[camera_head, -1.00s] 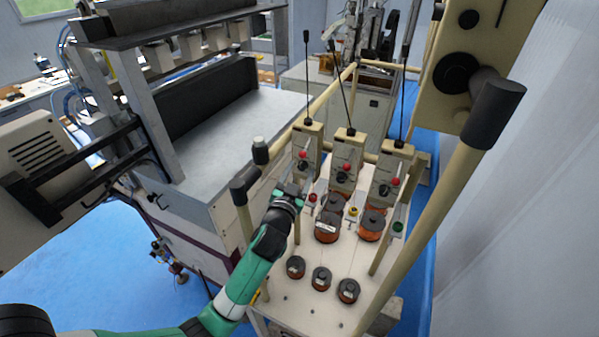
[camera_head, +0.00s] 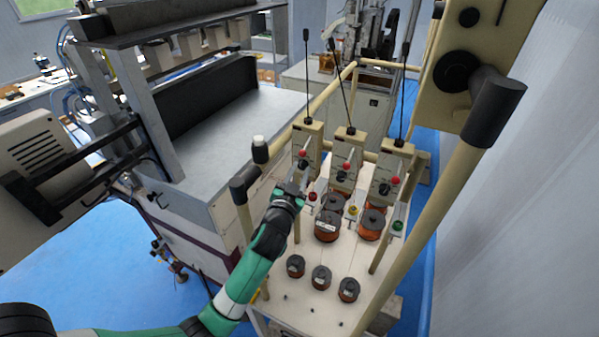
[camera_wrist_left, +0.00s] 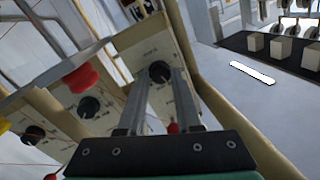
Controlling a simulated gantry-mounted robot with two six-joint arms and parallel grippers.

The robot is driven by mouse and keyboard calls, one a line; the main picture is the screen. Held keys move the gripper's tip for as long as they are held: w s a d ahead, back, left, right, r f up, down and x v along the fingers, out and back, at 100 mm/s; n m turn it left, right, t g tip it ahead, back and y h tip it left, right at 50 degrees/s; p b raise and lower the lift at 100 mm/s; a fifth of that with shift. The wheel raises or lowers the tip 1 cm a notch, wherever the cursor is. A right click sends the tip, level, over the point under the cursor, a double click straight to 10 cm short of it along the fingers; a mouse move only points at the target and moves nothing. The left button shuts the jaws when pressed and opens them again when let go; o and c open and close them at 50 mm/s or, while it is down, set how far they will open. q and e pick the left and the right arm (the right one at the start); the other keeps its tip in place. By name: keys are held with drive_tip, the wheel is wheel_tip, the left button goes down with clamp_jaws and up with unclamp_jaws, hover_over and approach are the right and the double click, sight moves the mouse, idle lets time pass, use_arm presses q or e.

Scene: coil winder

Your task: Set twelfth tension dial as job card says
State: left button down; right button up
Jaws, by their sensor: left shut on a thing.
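Three cream tensioner boxes stand in a row on the winder's table, each with a black dial knob and a red ball. My left gripper (camera_head: 299,176) is at the leftmost box (camera_head: 309,143). In the left wrist view its two grey fingers (camera_wrist_left: 161,80) reach up the box's face and are shut on the black dial knob (camera_wrist_left: 160,71), whose top shows between the tips. The middle dial (camera_wrist_left: 88,107) and the farther dial (camera_wrist_left: 33,135) are free. The dial scale marks are too small to read. My right gripper is not in view.
A red ball (camera_wrist_left: 80,78) sits close beside the fingers. Copper spools (camera_head: 327,226) stand below the boxes, with smaller spools (camera_head: 321,278) nearer. Cream frame posts (camera_head: 436,215) flank the table. A large grey machine (camera_head: 222,130) stands to the left.

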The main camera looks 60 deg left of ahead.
use_arm(q)
drive_tip(key=m, duration=0.3)
drive_tip(key=m+t, duration=0.1)
drive_tip(key=m, duration=0.3)
drive_tip(key=shift+f+m, duration=0.1)
drive_tip(key=shift+m, duration=0.2)
idle(0.3)
drive_tip(key=c, duration=0.6)
unclamp_jaws()
